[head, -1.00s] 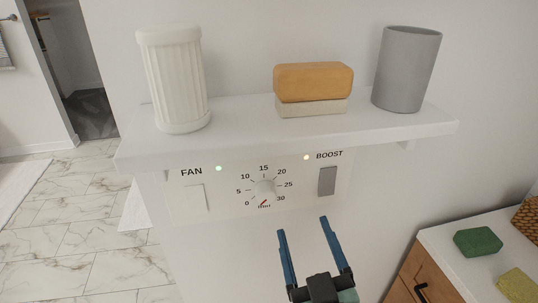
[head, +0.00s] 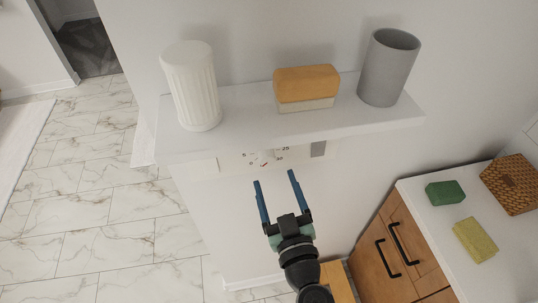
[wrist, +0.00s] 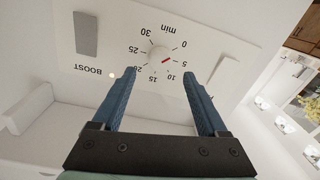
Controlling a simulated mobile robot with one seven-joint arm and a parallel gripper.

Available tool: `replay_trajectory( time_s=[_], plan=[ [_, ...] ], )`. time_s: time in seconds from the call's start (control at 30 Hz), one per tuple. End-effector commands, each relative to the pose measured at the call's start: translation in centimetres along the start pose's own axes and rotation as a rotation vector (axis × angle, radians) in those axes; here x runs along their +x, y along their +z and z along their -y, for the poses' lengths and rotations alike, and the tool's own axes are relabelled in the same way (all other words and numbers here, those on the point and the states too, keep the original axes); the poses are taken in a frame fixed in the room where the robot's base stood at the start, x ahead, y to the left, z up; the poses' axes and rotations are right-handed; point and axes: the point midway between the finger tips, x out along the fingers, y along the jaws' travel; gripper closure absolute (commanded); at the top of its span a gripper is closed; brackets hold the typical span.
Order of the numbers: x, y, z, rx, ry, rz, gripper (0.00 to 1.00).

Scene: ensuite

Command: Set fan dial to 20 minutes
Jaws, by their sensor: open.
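The fan dial (wrist: 158,53) is a pale round knob on a white wall panel (wrist: 112,70), upside down in the wrist view. Its scale runs from 0 to 30 min. A red mark shows on the knob's side towards 0 and 5; I cannot read its exact setting. In the head view the shelf hides the upper part of the dial; its red mark still shows (head: 265,163). My gripper (wrist: 160,77) is open and empty, its blue fingers pointing at the panel. In the head view my gripper (head: 275,178) is below the shelf. Contact with the dial cannot be told.
The white shelf (head: 340,130) juts out above the panel, carrying a ribbed white jar (head: 191,85), a soap bar (head: 306,84) and a grey cup (head: 389,68). A grey switch (wrist: 86,34) is beside the dial. A wooden cabinet (head: 389,250) stands right; tiled floor is clear left.

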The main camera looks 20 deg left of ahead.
Motion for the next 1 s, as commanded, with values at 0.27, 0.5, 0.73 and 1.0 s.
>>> replay_trajectory(
  time_s=[0.27,0.5,0.73,1.0],
  plan=[
    [4.7,-0.2,0.0,-0.001,-0.002,-0.001,0.24],
    [6.2,-0.1,0.0,0.000,0.000,0.000,0.24],
    [6.3,0.0,0.0,0.000,0.000,0.000,0.24],
    [6.2,0.0,0.0,0.000,0.000,0.000,0.62]
  ],
)
